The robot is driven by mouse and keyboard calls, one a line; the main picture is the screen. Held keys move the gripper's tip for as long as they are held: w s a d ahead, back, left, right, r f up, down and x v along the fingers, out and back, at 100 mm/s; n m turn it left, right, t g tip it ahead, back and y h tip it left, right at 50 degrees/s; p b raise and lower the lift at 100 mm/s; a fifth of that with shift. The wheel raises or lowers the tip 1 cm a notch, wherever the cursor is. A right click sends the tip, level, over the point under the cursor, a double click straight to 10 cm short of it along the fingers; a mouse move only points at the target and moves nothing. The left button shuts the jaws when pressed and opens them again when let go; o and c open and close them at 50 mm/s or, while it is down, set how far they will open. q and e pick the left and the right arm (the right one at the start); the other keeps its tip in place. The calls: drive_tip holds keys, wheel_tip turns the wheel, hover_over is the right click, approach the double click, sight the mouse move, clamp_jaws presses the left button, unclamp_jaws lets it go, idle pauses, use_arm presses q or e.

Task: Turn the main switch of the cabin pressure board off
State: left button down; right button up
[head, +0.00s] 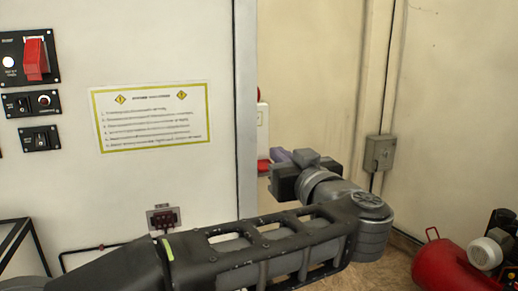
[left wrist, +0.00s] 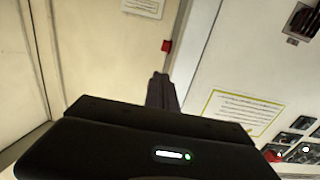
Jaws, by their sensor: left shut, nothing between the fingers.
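A black panel (head: 27,57) with a raised red switch lever (head: 36,59) and a white round light is on the wall at the upper left of the head view. Two smaller black switch plates (head: 40,120) sit below it. Their labels are too small to read, so I cannot tell which is the cabin pressure board. Dark switch panels (left wrist: 297,140) also show at the lower right of the left wrist view. My left gripper (head: 283,165) is shut and empty, well to the right of the panels and apart from them. Its closed fingers (left wrist: 161,92) show in the wrist view. My right gripper is out of view.
A yellow-bordered notice (head: 150,116) hangs between the panels and my left gripper. A socket box (head: 163,217) is low on the wall. A grey box (head: 379,153) and a red tank (head: 447,266) are at the right. The space before the notice looks clear.

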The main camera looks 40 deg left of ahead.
use_arm(q)
drive_tip(key=shift+w+a, duration=0.1)
drive_tip(key=f+b+x, duration=0.3)
drive_tip(key=b+x, duration=0.5)
drive_tip(key=x, duration=0.4)
drive_tip(key=shift+w+a, duration=0.15)
drive_tip(key=shift+a, duration=0.1)
